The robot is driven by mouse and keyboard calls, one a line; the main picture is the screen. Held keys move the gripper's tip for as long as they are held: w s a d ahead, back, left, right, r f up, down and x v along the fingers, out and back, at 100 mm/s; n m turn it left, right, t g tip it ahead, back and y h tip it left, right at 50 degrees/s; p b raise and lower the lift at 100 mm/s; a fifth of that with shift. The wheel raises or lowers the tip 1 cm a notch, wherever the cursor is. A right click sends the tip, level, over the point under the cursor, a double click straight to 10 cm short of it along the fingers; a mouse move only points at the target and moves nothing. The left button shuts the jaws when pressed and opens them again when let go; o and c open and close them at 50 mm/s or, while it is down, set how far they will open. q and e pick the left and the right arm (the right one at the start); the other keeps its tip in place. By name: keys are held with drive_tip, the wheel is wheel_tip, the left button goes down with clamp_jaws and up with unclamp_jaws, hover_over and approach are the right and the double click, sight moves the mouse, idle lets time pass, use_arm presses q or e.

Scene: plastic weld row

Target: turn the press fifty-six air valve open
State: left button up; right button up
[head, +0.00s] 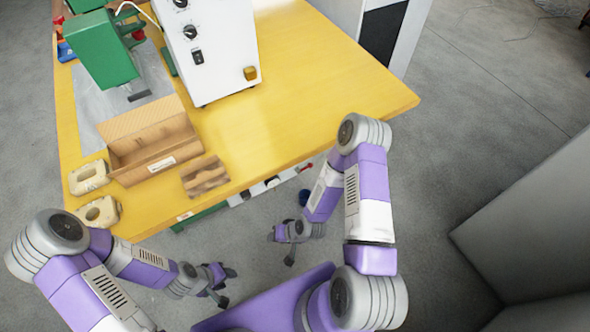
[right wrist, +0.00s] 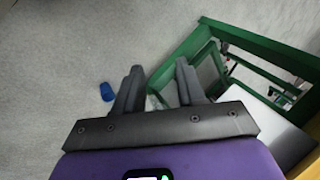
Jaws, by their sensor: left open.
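I cannot pick out the press fifty-six air valve for certain. A white strip (head: 255,189) with dark round parts sits under the table's near edge, and a small red piece (head: 305,167) shows at its right end; I cannot tell whether either belongs to the valve. My left gripper (head: 229,287) is open and empty, in front of the table and below its near edge. My right gripper (head: 280,250) is nearer that edge, over the floor. In the right wrist view its two fingers (right wrist: 158,85) stand apart with nothing between them.
The yellow table (head: 330,80) carries a green press (head: 100,50), a white control box (head: 205,45), an open cardboard box (head: 150,140), a brown block (head: 204,176) and two cream parts (head: 89,177). A blue object (right wrist: 106,91) lies on the floor. Green table framework (right wrist: 190,45) stands close by my right gripper.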

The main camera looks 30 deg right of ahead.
drive_tip(key=w+d+m+t+p, duration=0.3)
drive_tip(key=w+d+m+t, duration=0.15)
drive_tip(key=w, duration=0.25)
drive_tip(key=m+t+h+p, duration=0.3)
drive_tip(key=m+t+h, duration=0.4)
drive_tip(key=m+h, duration=0.3)
approach(305, 168)
drive_tip(key=b+x, duration=0.1)
drive_tip(key=x, duration=0.7)
drive_tip(key=shift+d+f+b, duration=0.25)
drive_tip(key=shift+d+b, duration=0.05)
drive_tip(key=shift+b, duration=0.05)
